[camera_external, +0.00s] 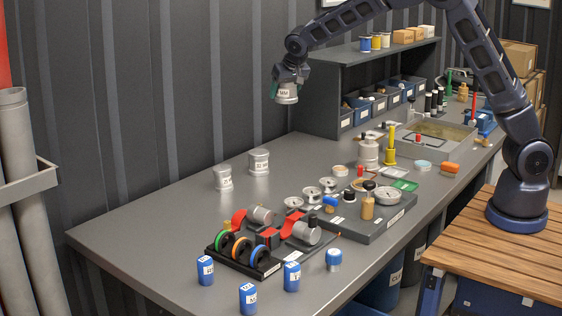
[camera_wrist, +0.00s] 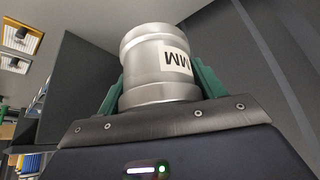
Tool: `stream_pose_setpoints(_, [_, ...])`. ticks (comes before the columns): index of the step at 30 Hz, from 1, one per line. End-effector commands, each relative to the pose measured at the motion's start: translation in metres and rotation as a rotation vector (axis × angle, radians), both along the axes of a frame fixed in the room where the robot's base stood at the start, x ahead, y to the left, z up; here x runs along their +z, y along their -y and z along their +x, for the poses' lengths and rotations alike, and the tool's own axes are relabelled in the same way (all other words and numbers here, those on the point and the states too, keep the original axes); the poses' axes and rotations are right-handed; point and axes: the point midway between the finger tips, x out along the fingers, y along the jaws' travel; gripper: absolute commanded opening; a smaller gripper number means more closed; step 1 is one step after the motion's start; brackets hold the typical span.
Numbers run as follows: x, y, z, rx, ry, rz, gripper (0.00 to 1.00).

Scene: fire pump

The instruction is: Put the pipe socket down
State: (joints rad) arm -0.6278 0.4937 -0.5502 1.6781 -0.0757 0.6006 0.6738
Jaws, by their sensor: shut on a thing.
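The pipe socket (camera_external: 287,93) is a silver metal cylinder with a white label. My gripper (camera_external: 277,88) is shut on it and holds it high above the grey workbench (camera_external: 165,222), near the dark wall. In the wrist view the pipe socket (camera_wrist: 158,68) sits between the green fingers of my gripper (camera_wrist: 160,88), with its label reading "MM" upside down. Two similar silver labelled sockets stand upright on the bench below: one on the left (camera_external: 222,178) and one to its right (camera_external: 259,162).
A dark tray (camera_external: 372,222) holds fittings. A shelf unit (camera_external: 322,92) with blue bins stands behind. The bench's left end is clear.

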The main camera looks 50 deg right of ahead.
Motion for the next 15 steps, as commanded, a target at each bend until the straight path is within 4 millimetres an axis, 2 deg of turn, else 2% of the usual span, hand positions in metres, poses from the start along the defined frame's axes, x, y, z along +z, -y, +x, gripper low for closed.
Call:
stream_pose_setpoints(3, [0.001, 0.020, -0.005, -0.043, 0.000, 0.000, 0.34])
stream_pose_setpoints(8, [-0.007, 0.030, -0.007, -0.063, 0.000, -0.001, 0.34])
stream_pose_setpoints(15, [-0.055, 0.030, -0.008, -0.063, -0.004, -0.003, 0.34])
